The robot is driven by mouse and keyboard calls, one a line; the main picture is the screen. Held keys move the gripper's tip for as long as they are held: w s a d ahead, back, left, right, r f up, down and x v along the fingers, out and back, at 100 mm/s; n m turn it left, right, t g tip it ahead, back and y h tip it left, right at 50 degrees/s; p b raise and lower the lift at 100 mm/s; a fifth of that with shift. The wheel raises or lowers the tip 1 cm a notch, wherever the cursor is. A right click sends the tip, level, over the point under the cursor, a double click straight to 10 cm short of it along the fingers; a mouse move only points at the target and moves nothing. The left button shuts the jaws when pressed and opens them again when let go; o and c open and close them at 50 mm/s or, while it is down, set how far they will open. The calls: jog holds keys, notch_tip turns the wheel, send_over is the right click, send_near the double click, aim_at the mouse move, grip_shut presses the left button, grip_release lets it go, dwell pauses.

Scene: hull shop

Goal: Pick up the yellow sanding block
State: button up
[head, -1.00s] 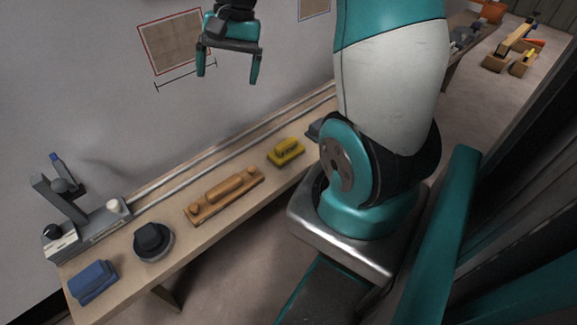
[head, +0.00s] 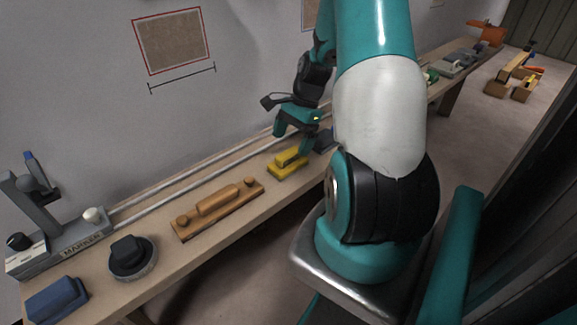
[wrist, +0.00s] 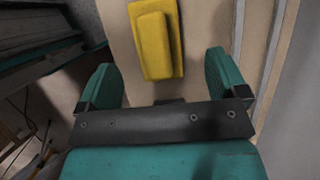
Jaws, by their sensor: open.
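The yellow sanding block (head: 288,162) lies on the wooden bench, to the right of a long wooden tool. It has a flat base with a narrower raised grip on top. My gripper (head: 292,139) is above the block and close to it in the head view. In the wrist view the block (wrist: 156,40) shows ahead of my open gripper (wrist: 166,80), roughly centred between the two teal fingers. The jaws hold nothing. The exact height of the fingers above the block cannot be told.
The long wooden tool (head: 217,208), a round dark-knobbed disc (head: 132,258) and a blue block (head: 57,299) lie along the bench (head: 190,255) to the left. A grey marker machine (head: 60,248) stands at its left end. Rails run along the wall side. A dark blue item (head: 324,140) lies just right of the block.

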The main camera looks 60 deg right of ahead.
aim_at(289, 152)
jog(key=shift+s+b+x, duration=0.15)
jog(key=shift+b+x, duration=0.35)
jog(key=shift+x, duration=1.1)
jog(key=shift+s+b+x, duration=0.1)
jog(key=shift+b+x, duration=0.35)
jog(key=shift+x, duration=1.1)
jog(key=shift+a, duration=0.1)
jog(key=c, duration=1)
